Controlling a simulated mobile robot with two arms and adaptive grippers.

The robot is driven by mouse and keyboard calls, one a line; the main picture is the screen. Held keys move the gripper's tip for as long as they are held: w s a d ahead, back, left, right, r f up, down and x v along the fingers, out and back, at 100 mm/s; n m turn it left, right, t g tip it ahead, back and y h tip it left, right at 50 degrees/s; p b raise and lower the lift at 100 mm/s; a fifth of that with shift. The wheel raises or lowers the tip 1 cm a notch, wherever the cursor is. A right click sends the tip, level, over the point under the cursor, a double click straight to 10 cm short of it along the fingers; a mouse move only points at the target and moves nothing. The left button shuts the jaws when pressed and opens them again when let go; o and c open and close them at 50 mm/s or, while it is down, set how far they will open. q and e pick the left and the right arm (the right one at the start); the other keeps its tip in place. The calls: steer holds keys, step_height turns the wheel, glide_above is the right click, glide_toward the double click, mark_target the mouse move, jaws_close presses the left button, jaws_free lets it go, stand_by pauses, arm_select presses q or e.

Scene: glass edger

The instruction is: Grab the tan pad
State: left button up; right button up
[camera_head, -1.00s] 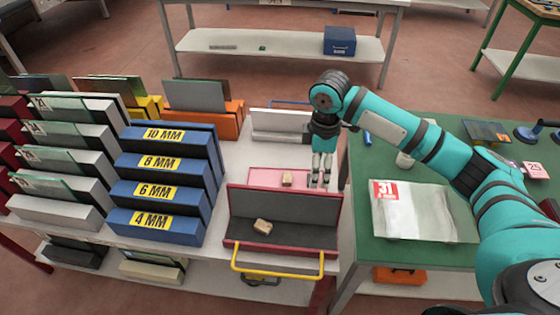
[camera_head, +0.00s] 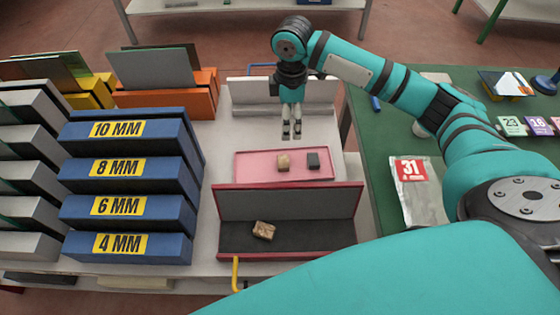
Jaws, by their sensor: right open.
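A small tan pad (camera_head: 283,162) lies on the pink tray (camera_head: 252,165), left of a small dark pad (camera_head: 313,161). A second tan, brownish block (camera_head: 263,230) lies in the open red-edged grey box (camera_head: 326,233) in front of the tray. My right gripper (camera_head: 291,134) points down behind the tray's back edge, a little beyond the tan pad and apart from it. Its fingers are open with nothing between them. My left gripper is not in view.
Blue holders (camera_head: 118,205) labelled by thickness stand on the left. An orange holder (camera_head: 165,103) is behind them. A green table (camera_head: 384,150) with a packet marked 31 (camera_head: 416,190) is on the right. A yellow handle (camera_head: 236,274) is at the front.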

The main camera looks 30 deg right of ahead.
steer(key=f, duration=0.1)
glide_above(284, 161)
steer(key=d, duration=0.1)
step_height(284, 161, down, 11)
steer(key=shift+f+p, duration=0.2)
steer(key=shift+p, duration=0.1)
steer(key=f, duration=0.2)
steer(key=a+f, duration=0.1)
steer(key=f, duration=0.1)
steer(key=shift+f, duration=0.7)
steer(key=c, duration=0.8)
